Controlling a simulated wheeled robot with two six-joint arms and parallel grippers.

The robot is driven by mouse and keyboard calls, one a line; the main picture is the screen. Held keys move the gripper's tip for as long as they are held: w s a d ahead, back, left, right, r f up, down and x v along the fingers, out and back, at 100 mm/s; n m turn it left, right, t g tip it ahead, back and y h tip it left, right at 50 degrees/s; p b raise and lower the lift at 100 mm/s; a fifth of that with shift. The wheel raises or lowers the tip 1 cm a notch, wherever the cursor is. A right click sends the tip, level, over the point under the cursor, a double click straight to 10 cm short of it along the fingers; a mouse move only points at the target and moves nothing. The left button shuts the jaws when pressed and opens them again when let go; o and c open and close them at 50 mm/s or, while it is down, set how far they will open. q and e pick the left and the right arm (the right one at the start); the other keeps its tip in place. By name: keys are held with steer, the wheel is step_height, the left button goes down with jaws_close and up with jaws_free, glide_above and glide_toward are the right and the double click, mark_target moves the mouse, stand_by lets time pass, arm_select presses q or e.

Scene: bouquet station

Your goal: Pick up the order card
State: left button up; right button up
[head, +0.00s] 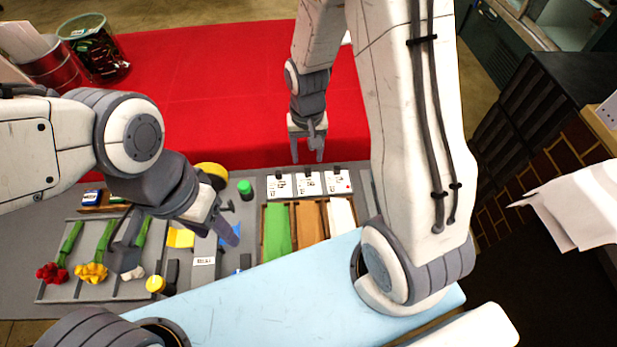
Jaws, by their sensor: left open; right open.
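Three white cards with dark print and black clips stand in a row at the back of the grey work surface: a left card (279,187), a middle card (309,185) and a right card (338,183). I cannot tell which is the order card. My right gripper (307,157) is open and empty, fingers pointing down, just behind the row in the picture and apart from the cards. My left gripper (222,234) looks open and empty over the tools left of the cards. Its own arm partly hides its fingers.
Green, orange and white sheets (308,224) lie in a wooden tray before the cards. A grey tray (96,292) with red, yellow and white flowers is at left. A green-capped item (245,188) and yellow roll (212,170) stand nearby. The red cloth (210,90) behind is mostly clear.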

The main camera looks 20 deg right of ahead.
mark_target(308, 169)
steer(key=f, duration=0.5)
steer(key=shift+s+f+p, duration=0.1)
steer(key=shift+s+p, duration=0.25)
steer(key=shift+p, duration=0.05)
jaws_close()
